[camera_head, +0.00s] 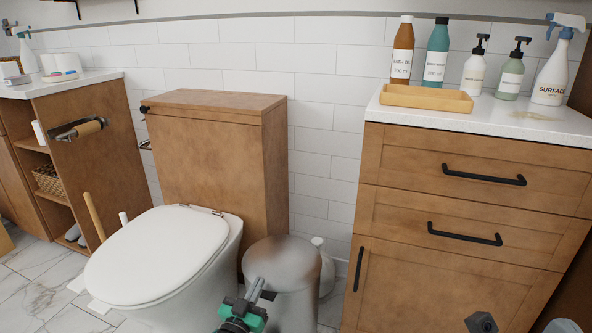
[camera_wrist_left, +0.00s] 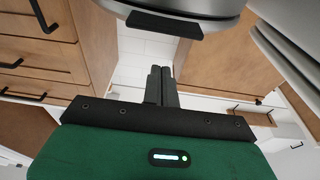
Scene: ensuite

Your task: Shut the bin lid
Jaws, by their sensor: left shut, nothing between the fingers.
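The bin (camera_head: 297,304) is a round metal one between the toilet and the drawer cabinet. Its shiny lid (camera_head: 284,258) lies over the top and reflects brown; I see no clear gap under it from here. My left gripper (camera_head: 262,283) is shut and empty, at the front of the bin just below the lid in the head view, hiding part of the bin. I cannot tell whether it touches. In the left wrist view the closed fingertips (camera_wrist_left: 160,71) point towards a grey rounded metal part (camera_wrist_left: 190,5) with a black tab (camera_wrist_left: 165,23).
The toilet (camera_head: 160,255), its seat cover down, stands close on the bin's left. The drawer cabinet (camera_head: 445,205) with black handles is on the right. A toilet brush holder (camera_head: 326,268) stands behind the bin. Bottles and a yellow tray (camera_head: 425,98) sit on the counter.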

